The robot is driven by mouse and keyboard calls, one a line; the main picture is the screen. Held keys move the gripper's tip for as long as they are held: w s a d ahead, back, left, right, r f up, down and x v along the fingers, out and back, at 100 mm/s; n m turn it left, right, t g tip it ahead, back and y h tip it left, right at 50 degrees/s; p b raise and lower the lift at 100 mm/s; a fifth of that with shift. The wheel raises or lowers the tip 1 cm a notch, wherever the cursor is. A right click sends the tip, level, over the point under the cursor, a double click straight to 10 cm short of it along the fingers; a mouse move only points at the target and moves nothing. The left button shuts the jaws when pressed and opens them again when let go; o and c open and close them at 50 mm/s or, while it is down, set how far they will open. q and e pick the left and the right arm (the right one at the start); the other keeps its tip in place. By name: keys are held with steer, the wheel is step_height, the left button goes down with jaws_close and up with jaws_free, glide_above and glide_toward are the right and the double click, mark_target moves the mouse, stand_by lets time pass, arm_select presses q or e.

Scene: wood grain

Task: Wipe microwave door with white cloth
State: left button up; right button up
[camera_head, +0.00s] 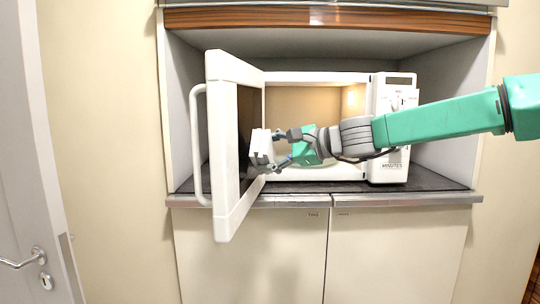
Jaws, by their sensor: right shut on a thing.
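The white microwave (388,175) stands in a cabinet niche with its lit inside showing. Its door (228,215) is swung open to the left, with a white frame, a dark inner window and a white handle (197,140). My right gripper (263,152) reaches in from the right, in front of the opening. It is shut on a small white cloth (261,142), held at the inner side of the door. I cannot tell whether the cloth touches the door. My left gripper is not in view.
The niche has a dark shelf (440,181) with a metal front edge. Cupboard doors (395,250) are below. A grey door with a handle (25,258) stands at the far left. A wood-trimmed panel (260,18) is above.

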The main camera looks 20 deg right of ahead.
mark_target(273, 148)
steer(key=shift+w+a, duration=0.15)
steer(key=shift+a, duration=0.6)
steer(key=shift+w+d+r+p, duration=0.1)
steer(key=shift+w+d+p, duration=0.1)
steer(key=shift+w+p, duration=0.1)
steer(key=w+d+p, duration=0.2)
steer(key=shift+w, duration=0.4)
steer(key=shift+w+a, duration=0.1)
steer(key=shift+a, duration=0.05)
steer(key=shift+s+a+b, duration=0.45)
steer(key=shift+s, duration=0.2)
steer(key=shift+s+a+b, duration=0.3)
steer(key=shift+s, duration=0.25)
steer(key=shift+s+a+b, duration=0.25)
steer(key=shift+s+b, duration=0.05)
steer(key=shift+s, duration=0.25)
